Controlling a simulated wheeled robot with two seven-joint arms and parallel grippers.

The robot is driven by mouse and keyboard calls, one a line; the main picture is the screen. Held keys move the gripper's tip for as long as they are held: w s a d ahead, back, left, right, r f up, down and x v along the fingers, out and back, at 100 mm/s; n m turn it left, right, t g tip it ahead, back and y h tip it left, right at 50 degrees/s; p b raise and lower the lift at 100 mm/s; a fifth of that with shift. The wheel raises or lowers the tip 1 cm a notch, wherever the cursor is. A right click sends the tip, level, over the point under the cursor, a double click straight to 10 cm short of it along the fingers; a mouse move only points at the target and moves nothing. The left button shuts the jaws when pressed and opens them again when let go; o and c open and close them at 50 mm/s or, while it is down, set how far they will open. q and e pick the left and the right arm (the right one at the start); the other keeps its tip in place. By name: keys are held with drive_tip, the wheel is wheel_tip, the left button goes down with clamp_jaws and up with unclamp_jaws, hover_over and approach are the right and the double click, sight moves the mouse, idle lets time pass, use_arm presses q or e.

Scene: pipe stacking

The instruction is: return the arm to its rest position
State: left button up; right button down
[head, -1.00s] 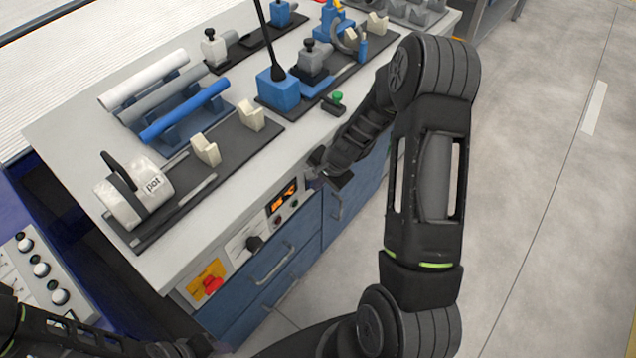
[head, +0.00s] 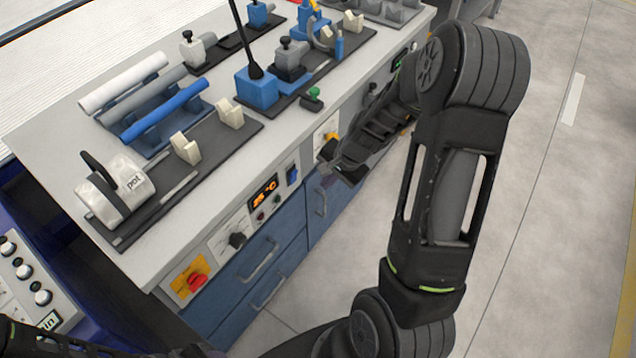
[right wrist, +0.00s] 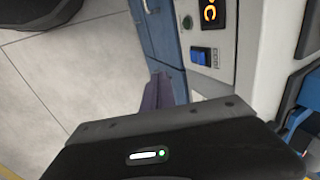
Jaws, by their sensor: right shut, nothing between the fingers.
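My right arm reaches in from the bottom right of the head view, its elbow raised. My right gripper (head: 338,168) is in front of the workbench's front face, beside the control panel and below the tabletop edge. It is shut and holds nothing. In the right wrist view its closed fingers (right wrist: 163,92) show in front of the blue cabinet and the panel. Part of my left arm shows at the bottom left of the head view; its gripper is out of view.
Open floor (head: 550,190) lies to the right.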

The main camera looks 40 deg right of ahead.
drive_tip(key=shift+s+d+r, duration=0.1)
drive_tip(key=shift+s+r, duration=0.25)
drive_tip(key=shift+r, duration=0.15)
